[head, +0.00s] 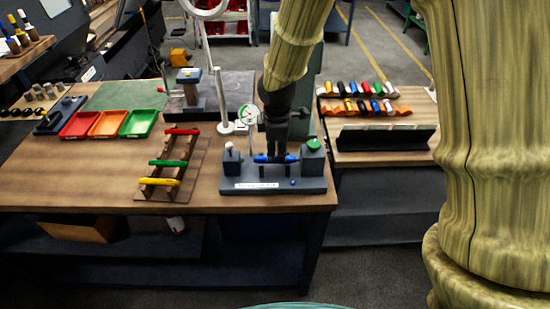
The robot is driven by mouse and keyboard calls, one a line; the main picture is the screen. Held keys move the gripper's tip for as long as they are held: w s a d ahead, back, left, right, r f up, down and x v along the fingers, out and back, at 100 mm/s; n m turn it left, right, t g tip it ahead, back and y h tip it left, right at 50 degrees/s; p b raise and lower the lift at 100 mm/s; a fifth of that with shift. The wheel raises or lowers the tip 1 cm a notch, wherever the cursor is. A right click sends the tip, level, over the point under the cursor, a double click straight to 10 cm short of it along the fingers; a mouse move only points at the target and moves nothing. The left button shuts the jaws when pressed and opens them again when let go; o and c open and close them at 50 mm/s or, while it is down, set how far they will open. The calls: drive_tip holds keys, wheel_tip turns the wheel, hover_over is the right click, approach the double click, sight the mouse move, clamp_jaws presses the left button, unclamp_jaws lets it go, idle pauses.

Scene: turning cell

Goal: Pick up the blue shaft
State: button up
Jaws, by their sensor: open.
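The blue shaft (290,158) lies level, left to right, between two dark posts of a grey bench fixture (240,186) near the table's front right edge. Its middle is partly hidden behind my gripper. My gripper (271,163) points down from above at the shaft's middle, with its fingers at the shaft's height. The gap between the fingers is small in this view, but they are open; I cannot tell whether they touch the shaft.
The left post has a white knob (228,145) and the right post a green one (313,144). A rack (165,170) with red, green and yellow shafts stands at left. Behind are a stand (222,105) and coloured trays (107,124). Bare tabletop lies left (60,175).

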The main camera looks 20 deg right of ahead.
drive_tip(key=shift+d+f+p, duration=0.1)
drive_tip(key=shift+f+p, duration=0.2)
drive_tip(key=shift+f, duration=0.05)
drive_tip(key=shift+w+f+p, duration=0.25)
drive_tip(key=shift+f+p, duration=0.1)
drive_tip(key=shift+f, duration=0.15)
drive_tip(key=shift+w+f+p, duration=0.25)
drive_tip(key=shift+f+p, duration=0.1)
drive_tip(key=shift+f, duration=0.15)
drive_tip(key=shift+w+f+p, duration=0.25)
drive_tip(key=shift+f+p, duration=0.1)
drive_tip(key=shift+f, duration=0.9)
clamp_jaws()
